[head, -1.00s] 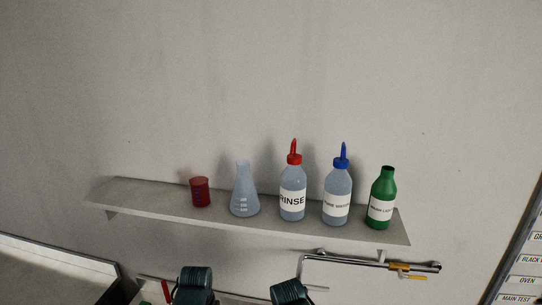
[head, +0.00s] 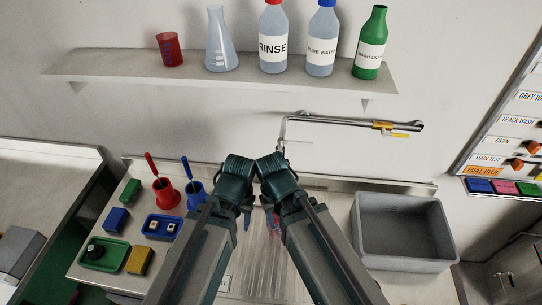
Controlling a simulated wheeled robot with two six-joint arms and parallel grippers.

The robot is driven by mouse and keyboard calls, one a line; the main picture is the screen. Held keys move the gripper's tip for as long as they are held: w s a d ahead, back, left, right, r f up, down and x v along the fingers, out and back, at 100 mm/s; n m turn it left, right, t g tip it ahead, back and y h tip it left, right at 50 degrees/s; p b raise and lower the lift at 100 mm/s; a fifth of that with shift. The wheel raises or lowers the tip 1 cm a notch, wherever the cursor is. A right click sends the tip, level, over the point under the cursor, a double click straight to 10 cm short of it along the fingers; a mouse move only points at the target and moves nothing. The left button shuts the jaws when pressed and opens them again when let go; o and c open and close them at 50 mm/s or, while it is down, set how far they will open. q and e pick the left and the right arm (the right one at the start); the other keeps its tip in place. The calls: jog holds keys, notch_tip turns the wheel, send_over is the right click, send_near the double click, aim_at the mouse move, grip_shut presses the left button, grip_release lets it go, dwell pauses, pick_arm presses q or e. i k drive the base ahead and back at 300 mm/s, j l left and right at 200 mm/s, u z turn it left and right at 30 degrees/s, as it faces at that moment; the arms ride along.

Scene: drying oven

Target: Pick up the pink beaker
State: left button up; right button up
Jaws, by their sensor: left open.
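A small dark reddish-pink beaker (head: 170,49) stands upright near the left end of the wall shelf (head: 130,67). It is the only beaker on the shelf and nothing touches it. My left gripper (head: 247,216) points down over the ridged drainboard, well below and to the right of the beaker. It is open and empty, partly hidden by its own arm. My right gripper (head: 271,220) is close beside it, mostly hidden behind its arm, and its jaws cannot be made out.
A flask (head: 220,42), a RINSE bottle (head: 272,45), a PURE WATER bottle (head: 320,45) and a green bottle (head: 371,45) stand right of the beaker. A tap (head: 340,122) juts out below the shelf. A grey basin (head: 447,235) is at right; red (head: 164,193) and blue (head: 195,195) containers stand at left.

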aim_at(277, 231)
jog(key=z, duration=1.85)
jog(key=k+z, duration=0.2)
jog(key=k, duration=1.15)
